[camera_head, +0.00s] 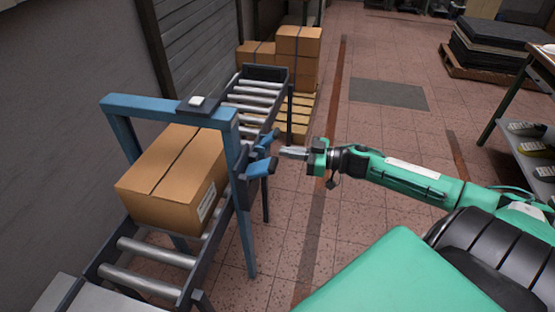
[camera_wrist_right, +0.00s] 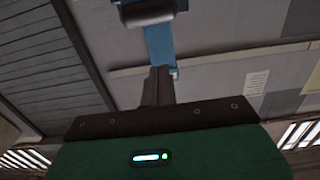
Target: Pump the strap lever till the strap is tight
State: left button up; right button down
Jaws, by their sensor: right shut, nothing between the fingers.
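A brown carton (camera_head: 170,185) sits on the roller conveyor under a blue frame (camera_head: 170,106). A dark strap (camera_head: 178,160) runs across its top; I cannot tell how tight it is. Blue lever-like parts (camera_head: 262,168) stick out from the frame's right post, toward my right gripper (camera_head: 281,153). That gripper is shut and empty, its fingertips close to these parts; contact is unclear. In the right wrist view the shut fingers (camera_wrist_right: 160,72) point at a blue bar (camera_wrist_right: 159,46) with a dark grip-like end (camera_wrist_right: 148,13). My left gripper is out of view.
The roller conveyor (camera_head: 150,253) runs from front left to the back. Stacked cartons (camera_head: 298,42) stand on a pallet behind it. A shelf (camera_head: 528,150) of shoe lasts is at the right.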

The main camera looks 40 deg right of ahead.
aim_at(277, 160)
jog(key=x, duration=0.5)
jog(key=shift+r+p, duration=0.1)
jog(key=shift+p, duration=0.25)
jog(key=shift+s+d+f, duration=0.15)
jog(key=shift+f, duration=0.45)
jog(key=shift+s+d+f, duration=0.1)
jog(key=shift+s+f, duration=0.05)
jog(key=shift+f, duration=0.5)
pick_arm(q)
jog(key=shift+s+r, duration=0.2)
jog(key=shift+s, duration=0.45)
pick_arm(e)
jog(key=shift+s+d+f, duration=0.2)
jog(key=shift+s+f, duration=0.05)
jog(key=shift+f, duration=0.5)
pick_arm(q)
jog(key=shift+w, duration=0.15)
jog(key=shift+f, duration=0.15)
pick_arm(e)
jog(key=shift+f, duration=0.1)
